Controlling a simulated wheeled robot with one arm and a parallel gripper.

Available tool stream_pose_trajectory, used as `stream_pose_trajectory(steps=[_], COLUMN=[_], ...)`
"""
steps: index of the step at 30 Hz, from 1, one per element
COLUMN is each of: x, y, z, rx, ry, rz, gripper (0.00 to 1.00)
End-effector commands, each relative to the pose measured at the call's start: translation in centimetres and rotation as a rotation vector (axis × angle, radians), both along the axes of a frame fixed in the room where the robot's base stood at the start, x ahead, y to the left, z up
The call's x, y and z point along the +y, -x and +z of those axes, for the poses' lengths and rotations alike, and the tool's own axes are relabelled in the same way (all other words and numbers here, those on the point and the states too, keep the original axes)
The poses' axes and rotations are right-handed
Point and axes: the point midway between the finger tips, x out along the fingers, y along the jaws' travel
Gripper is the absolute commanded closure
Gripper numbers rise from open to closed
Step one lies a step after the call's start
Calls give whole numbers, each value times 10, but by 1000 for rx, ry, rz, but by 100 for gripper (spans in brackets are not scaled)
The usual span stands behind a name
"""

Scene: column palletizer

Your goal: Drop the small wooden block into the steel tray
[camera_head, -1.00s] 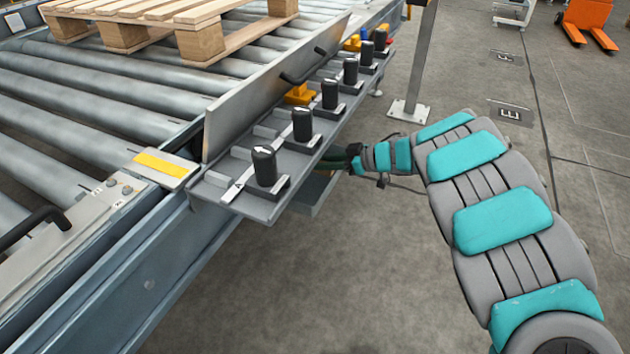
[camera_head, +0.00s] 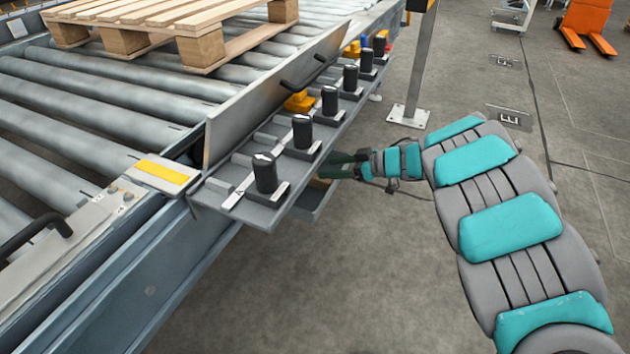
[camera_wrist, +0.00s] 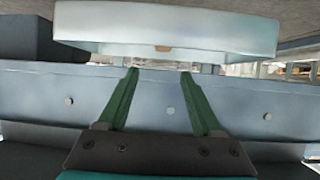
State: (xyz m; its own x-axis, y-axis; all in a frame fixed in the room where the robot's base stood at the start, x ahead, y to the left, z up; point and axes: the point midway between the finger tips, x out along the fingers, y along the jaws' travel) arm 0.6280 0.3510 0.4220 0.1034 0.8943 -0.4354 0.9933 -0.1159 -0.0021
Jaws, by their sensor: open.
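My gripper (camera_head: 338,166) reaches in under the shelf edge from the right. In the wrist view its two green fingers (camera_wrist: 160,74) are spread, with nothing held between them. A pale grey tray-like body (camera_wrist: 220,28) lies beyond the tips, with a small brown patch on it.
The shelf (camera_head: 262,215) with several black levers (camera_head: 265,172) overhangs my gripper closely. The roller conveyor (camera_head: 80,110) carries a wooden pallet (camera_head: 205,48). A grey post (camera_head: 421,65) stands behind my arm.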

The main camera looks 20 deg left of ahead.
Motion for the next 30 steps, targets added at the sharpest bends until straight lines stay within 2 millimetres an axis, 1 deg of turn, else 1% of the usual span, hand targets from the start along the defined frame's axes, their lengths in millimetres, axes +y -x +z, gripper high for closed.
stream_pose_trajectory(steps=[1,3,9,14,24,26,27,29,30], x=[-10,-21,-42,-48,-48,-50,-52,-61,-68], y=[0,1,4,5,5,1,-4,-18,-31], z=[6,11,22,24,24,27,32,42,53], rx=[-1,-2,-3,-3,-3,-14,-30,-69,-106], ry=[2,3,1,1,1,4,8,22,33], rz=[-5,-7,-3,-1,-3,-15,-35,-87,-133], gripper=[34,34,34,34,34,34,34,34,34])
